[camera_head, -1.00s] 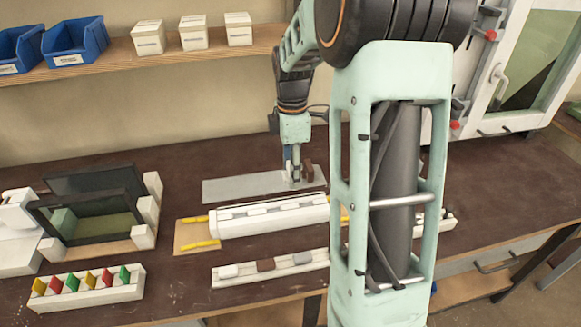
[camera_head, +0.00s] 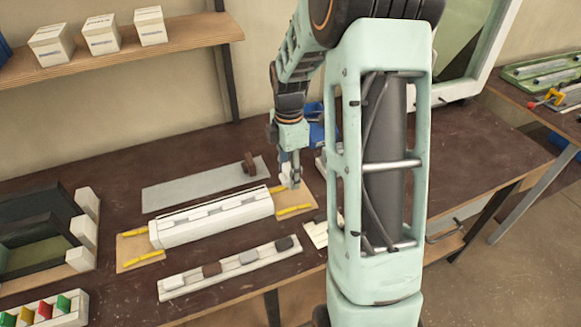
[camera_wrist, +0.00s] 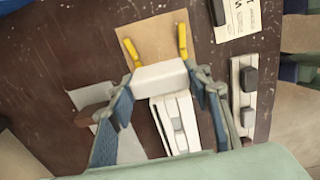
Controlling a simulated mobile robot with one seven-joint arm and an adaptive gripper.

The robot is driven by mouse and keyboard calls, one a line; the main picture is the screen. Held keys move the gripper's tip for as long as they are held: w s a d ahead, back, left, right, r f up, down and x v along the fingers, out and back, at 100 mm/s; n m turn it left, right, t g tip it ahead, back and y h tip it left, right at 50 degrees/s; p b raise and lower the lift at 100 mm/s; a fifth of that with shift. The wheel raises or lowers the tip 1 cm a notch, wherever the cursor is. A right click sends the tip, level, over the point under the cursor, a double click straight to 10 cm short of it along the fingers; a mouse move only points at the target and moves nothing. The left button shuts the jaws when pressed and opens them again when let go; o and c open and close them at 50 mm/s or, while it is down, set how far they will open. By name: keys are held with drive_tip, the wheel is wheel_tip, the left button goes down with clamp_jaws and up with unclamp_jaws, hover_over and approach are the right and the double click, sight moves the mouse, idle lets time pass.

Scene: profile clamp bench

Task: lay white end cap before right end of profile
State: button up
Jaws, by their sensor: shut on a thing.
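The white profile (camera_head: 212,218) lies on a tan board (camera_head: 128,248) with yellow strips at both ends. My gripper (camera_head: 290,182) is just beyond the profile's right end, low over the board. In the wrist view my gripper (camera_wrist: 160,82) is shut on the white end cap (camera_wrist: 160,76), a short white block held crosswise between the fingertips. The cap is in line with the end of the profile (camera_wrist: 178,122), between the yellow strips (camera_wrist: 182,40). Whether it touches the board or profile is unclear. In the head view, the fingers largely hide the cap.
A grey sheet (camera_head: 195,187) with a brown block (camera_head: 250,164) lies behind the profile. A pale rail (camera_head: 200,284) with several small blocks lies in front. A labelled card (camera_wrist: 240,18) lies beside the board. A blue bin (camera_head: 316,130) stands behind my gripper.

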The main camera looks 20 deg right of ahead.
drive_tip(key=shift+f+b, duration=2.35)
drive_tip(key=shift+f, duration=0.9)
drive_tip(key=shift+f, duration=0.2)
drive_tip(key=o, duration=1.1)
drive_tip(key=shift+r, duration=0.1)
drive_tip(key=shift+r+p, duration=3.25)
drive_tip(key=shift+r, duration=0.7)
